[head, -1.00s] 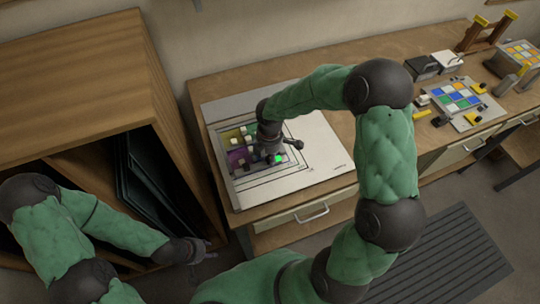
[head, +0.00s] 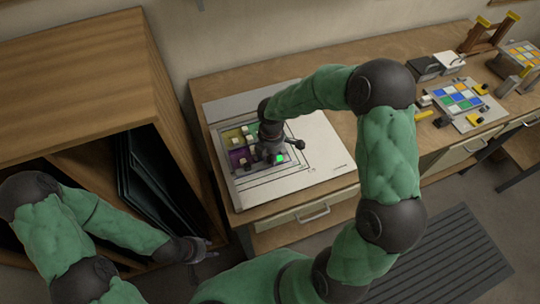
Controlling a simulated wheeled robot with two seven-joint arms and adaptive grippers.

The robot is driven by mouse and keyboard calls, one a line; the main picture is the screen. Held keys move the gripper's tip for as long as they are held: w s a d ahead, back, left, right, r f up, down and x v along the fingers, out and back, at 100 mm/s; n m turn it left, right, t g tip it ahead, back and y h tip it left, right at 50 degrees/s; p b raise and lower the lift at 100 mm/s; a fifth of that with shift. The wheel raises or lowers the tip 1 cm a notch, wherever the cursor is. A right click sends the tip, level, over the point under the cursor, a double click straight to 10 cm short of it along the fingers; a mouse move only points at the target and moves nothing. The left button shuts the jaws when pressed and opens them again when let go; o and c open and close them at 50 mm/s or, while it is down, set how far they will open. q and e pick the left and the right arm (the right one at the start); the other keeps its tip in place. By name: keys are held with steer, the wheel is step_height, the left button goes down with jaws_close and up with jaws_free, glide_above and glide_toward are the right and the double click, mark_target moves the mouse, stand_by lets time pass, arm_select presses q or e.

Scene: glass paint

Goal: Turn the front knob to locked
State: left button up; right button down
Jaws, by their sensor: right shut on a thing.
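A pale board (head: 322,148) lies on the workbench with a framed panel of coloured squares, an olive one (head: 231,138) and a purple one (head: 239,157), carrying small light blocks. My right gripper (head: 271,157) reaches down onto the panel's front right part, beside a bright green patch (head: 280,158). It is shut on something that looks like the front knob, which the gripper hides. The knob's angle cannot be read. My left gripper (head: 207,249) hangs empty in front of the wooden cabinet, away from the board, its fingers apart.
The wooden cabinet (head: 70,70) with dark upright sheets stands at left. On the workbench (head: 215,88) at right are a coloured tile board (head: 462,100), yellow-black pieces and a dark box (head: 423,67). My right arm spans above the board. A grey mat (head: 450,262) lies on the floor.

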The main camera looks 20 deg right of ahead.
steer(key=shift+d, duration=0.3)
steer(key=c, duration=1)
jaws_free()
steer(key=shift+o, duration=0.4)
steer(key=shift+s+d, duration=0.1)
steer(key=shift+d, duration=0.15)
steer(key=shift+a, duration=0.2)
steer(key=shift+r, duration=0.2)
arm_select(q)
steer(key=shift+d, duration=0.15)
arm_select(e)
step_height(320, 180, up, 12)
steer(key=shift+f, duration=0.2)
arm_select(q)
steer(key=shift+r, duration=0.1)
arm_select(e)
steer(key=shift+d+r, duration=0.1)
